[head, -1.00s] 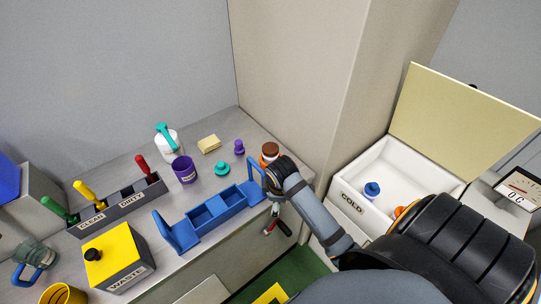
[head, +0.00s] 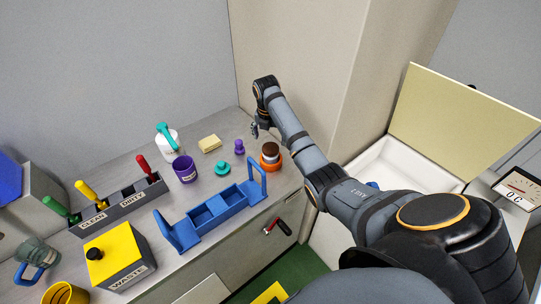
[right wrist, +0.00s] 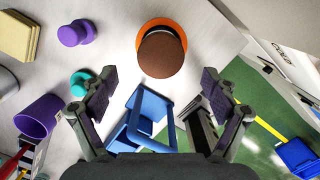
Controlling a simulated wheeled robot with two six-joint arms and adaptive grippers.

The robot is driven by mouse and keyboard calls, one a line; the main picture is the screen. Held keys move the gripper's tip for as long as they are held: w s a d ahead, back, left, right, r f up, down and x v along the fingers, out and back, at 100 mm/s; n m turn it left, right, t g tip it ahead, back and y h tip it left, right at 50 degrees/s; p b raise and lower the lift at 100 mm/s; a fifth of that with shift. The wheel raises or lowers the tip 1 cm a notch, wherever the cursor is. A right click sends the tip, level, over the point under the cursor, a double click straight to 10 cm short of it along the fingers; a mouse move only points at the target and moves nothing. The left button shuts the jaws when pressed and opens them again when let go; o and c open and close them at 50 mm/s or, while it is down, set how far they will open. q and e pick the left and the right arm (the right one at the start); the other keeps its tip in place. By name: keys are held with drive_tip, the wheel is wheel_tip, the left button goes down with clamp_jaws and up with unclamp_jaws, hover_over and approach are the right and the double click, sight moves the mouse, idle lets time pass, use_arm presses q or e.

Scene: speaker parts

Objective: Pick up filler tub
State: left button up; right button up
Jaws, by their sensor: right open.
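An orange tub with a brown lid (head: 271,160) stands upright on the right end of the grey bench. In the right wrist view the tub (right wrist: 161,54) shows from above, with its brown lid facing the camera. My right gripper (head: 256,131) is raised above the bench, behind the tub in the head view. In the right wrist view the right gripper (right wrist: 158,85) has its fingers spread wide with nothing between the pads. The tub lies beyond the fingertips, apart from them. My left gripper is not in view.
A blue caddy (head: 210,213) with a handle stands beside the tub. The open cold box (head: 390,160) is at right.

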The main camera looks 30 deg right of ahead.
sight(270, 148)
wheel_tip(270, 148, down, 2)
drive_tip(key=shift+w+d, duration=0.1)
drive_tip(key=shift+f+p, duration=0.2)
drive_tip(key=shift+p, duration=0.1)
wheel_tip(270, 148, down, 4)
drive_tip(key=shift+d+f+p, duration=0.1)
drive_tip(key=shift+d+p, duration=0.05)
drive_tip(key=shift+p, duration=0.35)
drive_tip(key=shift+f, duration=0.3)
drive_tip(key=c, duration=1.5)
drive_tip(key=shift+r, duration=0.1)
drive_tip(key=shift+c, duration=0.2)
drive_tip(key=shift+r, duration=0.1)
